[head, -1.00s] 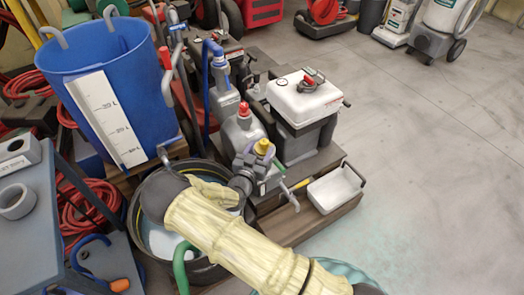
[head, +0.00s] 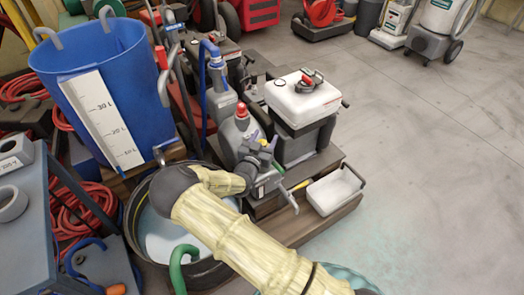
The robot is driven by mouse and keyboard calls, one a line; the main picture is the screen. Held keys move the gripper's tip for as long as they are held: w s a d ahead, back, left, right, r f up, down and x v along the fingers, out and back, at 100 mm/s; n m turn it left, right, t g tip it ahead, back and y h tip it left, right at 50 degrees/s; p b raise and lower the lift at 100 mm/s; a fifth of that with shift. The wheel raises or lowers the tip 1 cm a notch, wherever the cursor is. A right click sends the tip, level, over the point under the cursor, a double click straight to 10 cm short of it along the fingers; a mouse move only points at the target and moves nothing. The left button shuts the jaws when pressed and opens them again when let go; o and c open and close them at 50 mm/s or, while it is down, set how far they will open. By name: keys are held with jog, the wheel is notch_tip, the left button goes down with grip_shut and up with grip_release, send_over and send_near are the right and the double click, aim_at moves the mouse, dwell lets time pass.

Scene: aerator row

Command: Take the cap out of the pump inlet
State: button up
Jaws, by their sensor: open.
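My gripper (head: 264,146) is at the end of my yellow-sleeved arm. It is open and hangs over the low platform, in front of the grey container with the red cap (head: 241,110). A small purple piece shows at the gripper's far side; I cannot tell whether it touches the fingers. I cannot make out the pump inlet or its cap for sure. My gripper and arm hide part of the platform there. A grey lever-like part (head: 288,196) shows just below the gripper.
A white-topped unit (head: 303,97) stands right behind the gripper, and a white tray (head: 335,192) lies to its right. A black tub (head: 137,199) with pale liquid is under my arm. A blue graduated barrel (head: 110,65) stands at left. The floor at right is clear.

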dwell(0.3)
jog(key=c, duration=1.1)
jog(key=shift+o, duration=0.2)
notch_tip(320, 180, up, 10)
jog(key=p, duration=0.3)
